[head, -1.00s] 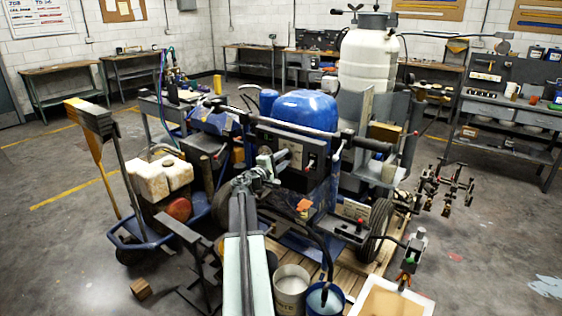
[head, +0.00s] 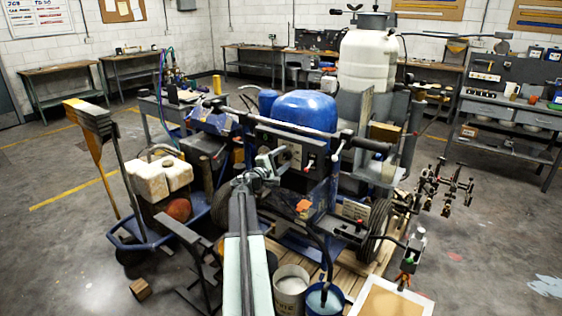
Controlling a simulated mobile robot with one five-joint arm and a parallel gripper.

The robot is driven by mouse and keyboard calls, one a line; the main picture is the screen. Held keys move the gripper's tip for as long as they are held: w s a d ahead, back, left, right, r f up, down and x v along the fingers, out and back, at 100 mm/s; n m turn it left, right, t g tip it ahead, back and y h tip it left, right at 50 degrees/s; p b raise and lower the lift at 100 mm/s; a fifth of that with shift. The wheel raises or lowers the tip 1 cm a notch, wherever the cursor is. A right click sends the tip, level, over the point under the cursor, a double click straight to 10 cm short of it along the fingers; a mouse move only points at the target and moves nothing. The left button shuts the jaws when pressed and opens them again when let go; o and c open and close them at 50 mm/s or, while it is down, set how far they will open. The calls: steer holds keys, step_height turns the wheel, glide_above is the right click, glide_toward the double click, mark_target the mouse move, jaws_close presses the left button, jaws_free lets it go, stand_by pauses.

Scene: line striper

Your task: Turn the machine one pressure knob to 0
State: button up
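The line striper, machine one, stands mid-view with a blue rounded tank (head: 305,110). Its dark control panel (head: 313,162) faces me below a black handlebar. Small light and red details show on the panel, but the pressure knob cannot be singled out and its setting is too small to read. My gripper (head: 277,158) is at the left part of the panel and covers some of it. Whether it touches a knob, and whether its fingers are open or shut, cannot be told.
A blue cart with a stained white jug (head: 158,178) stands to the left. Buckets (head: 291,285) stand in front, beside my arm. A black wheel (head: 378,228) and a framed board (head: 388,300) are at right. Open floor lies far right.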

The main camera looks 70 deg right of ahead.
steer(key=shift+a, duration=0.1)
steer(key=v, duration=0.7)
steer(key=shift+a, duration=0.3)
steer(key=shift+w, duration=0.15)
